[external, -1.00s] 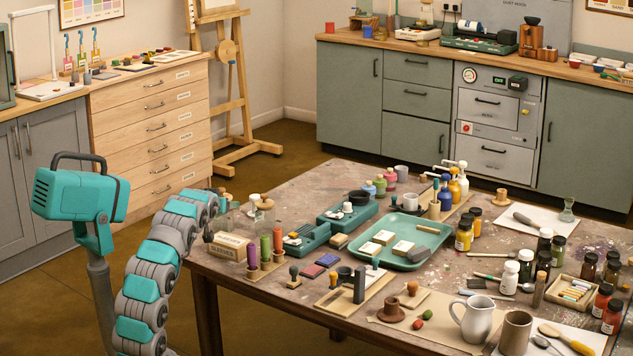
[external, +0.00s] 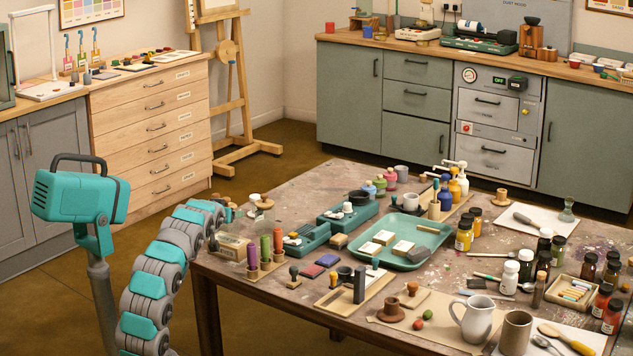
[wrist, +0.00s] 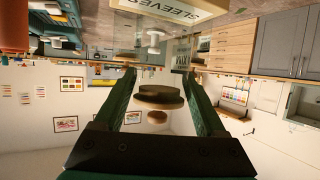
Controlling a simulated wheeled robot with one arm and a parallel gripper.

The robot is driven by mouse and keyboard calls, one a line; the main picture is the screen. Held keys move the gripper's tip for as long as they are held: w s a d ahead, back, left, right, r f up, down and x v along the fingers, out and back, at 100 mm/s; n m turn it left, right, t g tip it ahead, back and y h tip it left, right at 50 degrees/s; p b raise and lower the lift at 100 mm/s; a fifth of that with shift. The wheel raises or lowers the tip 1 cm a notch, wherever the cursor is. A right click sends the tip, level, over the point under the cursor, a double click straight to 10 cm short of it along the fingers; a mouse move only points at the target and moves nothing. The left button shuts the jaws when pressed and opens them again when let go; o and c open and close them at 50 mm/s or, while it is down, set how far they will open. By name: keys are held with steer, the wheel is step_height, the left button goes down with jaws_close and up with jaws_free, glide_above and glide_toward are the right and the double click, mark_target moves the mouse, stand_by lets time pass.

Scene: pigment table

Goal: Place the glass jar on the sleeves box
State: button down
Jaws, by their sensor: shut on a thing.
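My gripper (wrist: 158,73) is shut on a clear glass jar with a round wooden lid and knob (wrist: 160,97). The wrist view is upside down, so the lid points up in the room and the jar looks upright. The jar's clear body is hard to make out between the fingers. The cream sleeves box (external: 233,246), at the table's left corner, also shows at the top of the wrist view (wrist: 185,9), below the jar. In the external view my gripper (external: 221,214) is just above the box and partly hidden by my arm. I cannot tell whether jar and box touch.
Another glass jar with a wooden lid (external: 264,217) stands behind and right of the box. A rack of coloured sticks (external: 265,267) stands close to the box's right. A teal case (external: 305,238) and a teal tray (external: 425,253) lie farther right.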

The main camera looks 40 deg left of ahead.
jaws_free()
steer(key=shift+f, duration=0.1)
steer(key=shift+r, duration=0.2)
steer(key=shift+s+d+r, duration=0.1)
steer(key=shift+s+r, duration=0.05)
steer(key=shift+s, duration=0.05)
steer(key=v, duration=1.1)
steer(key=shift+s, duration=0.25)
